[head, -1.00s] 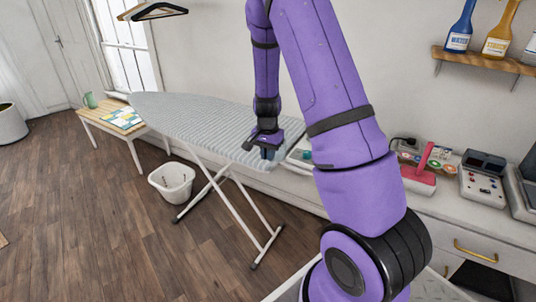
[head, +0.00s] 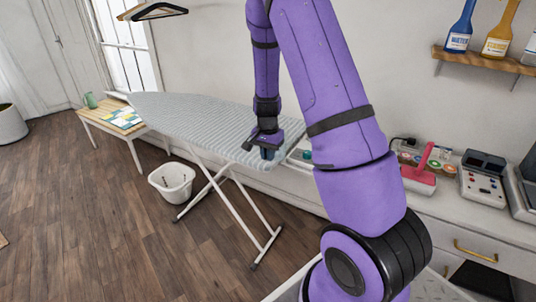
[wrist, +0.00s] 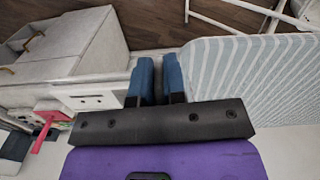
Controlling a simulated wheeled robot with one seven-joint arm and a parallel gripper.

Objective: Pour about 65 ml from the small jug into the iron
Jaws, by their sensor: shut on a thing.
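My gripper (head: 267,152) points down at the near right end of the ironing board. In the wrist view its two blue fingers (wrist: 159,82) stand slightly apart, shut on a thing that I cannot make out. A small green jug-like vessel (head: 90,100) stands far off on the low wooden table at the left. I cannot tell whether it is the task's small jug. I cannot clearly identify the iron. A teal and white thing (head: 304,155) lies just right of my gripper, partly hidden by my arm.
The striped ironing board (head: 190,115) stretches left, mostly bare. A white basket (head: 172,182) stands on the floor beside its legs. The counter at the right holds a red-handled device (head: 420,172) and a grey control box (head: 482,180). Bottles (head: 460,28) stand on a wall shelf.

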